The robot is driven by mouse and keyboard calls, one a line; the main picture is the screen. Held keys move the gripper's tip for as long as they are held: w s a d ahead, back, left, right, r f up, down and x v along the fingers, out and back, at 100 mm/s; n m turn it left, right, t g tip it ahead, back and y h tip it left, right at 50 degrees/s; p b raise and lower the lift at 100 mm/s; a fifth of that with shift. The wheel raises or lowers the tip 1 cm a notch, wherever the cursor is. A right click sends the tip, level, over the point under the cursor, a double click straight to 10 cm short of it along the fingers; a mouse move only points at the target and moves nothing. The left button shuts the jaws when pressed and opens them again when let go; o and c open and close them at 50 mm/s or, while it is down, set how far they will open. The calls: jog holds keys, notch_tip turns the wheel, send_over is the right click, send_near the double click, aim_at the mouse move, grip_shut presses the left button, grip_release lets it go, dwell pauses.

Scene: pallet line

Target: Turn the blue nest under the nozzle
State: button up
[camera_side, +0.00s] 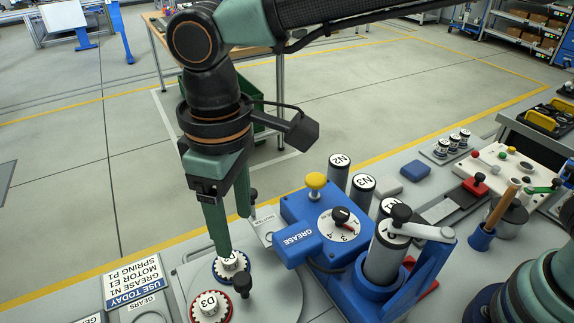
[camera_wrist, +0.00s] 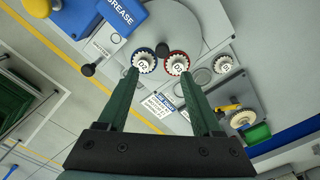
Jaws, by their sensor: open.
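The blue nest (camera_side: 220,276) is a blue ring around a white gear marked D2, on a round grey turntable (camera_side: 272,305). The red nest (camera_side: 196,318) holds a gear marked D3 beside it. In the wrist view the blue nest (camera_wrist: 134,57) is left of the red nest (camera_wrist: 187,57), with a black knob (camera_wrist: 163,50) between them; the knob also shows in the side view (camera_side: 242,284). The blue GREASE head (camera_side: 298,243), right of the blue nest, hides any nozzle tip. My gripper (camera_side: 233,233) is open and empty, fingers pointing down by the blue nest; contact is unclear.
The blue grease machine has a yellow button (camera_side: 316,182), a numbered dial (camera_side: 339,224) and a lever (camera_side: 420,231). N2 (camera_side: 339,172) and N3 (camera_side: 361,188) canisters stand behind it. A USE TODAY card (camera_side: 134,282) lies left of the turntable. Another black knob (camera_side: 253,196) stands behind my fingers.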

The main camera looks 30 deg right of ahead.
aim_at(242, 278)
jog(key=f, duration=1.2)
jog(key=shift+s+a+f, duration=0.1)
jog(key=shift+a+f, duration=0.1)
jog(key=shift+a, duration=0.05)
jog(key=shift+c, duration=0.4)
grip_shut()
jog(key=shift+r, duration=0.1)
dwell(0.6)
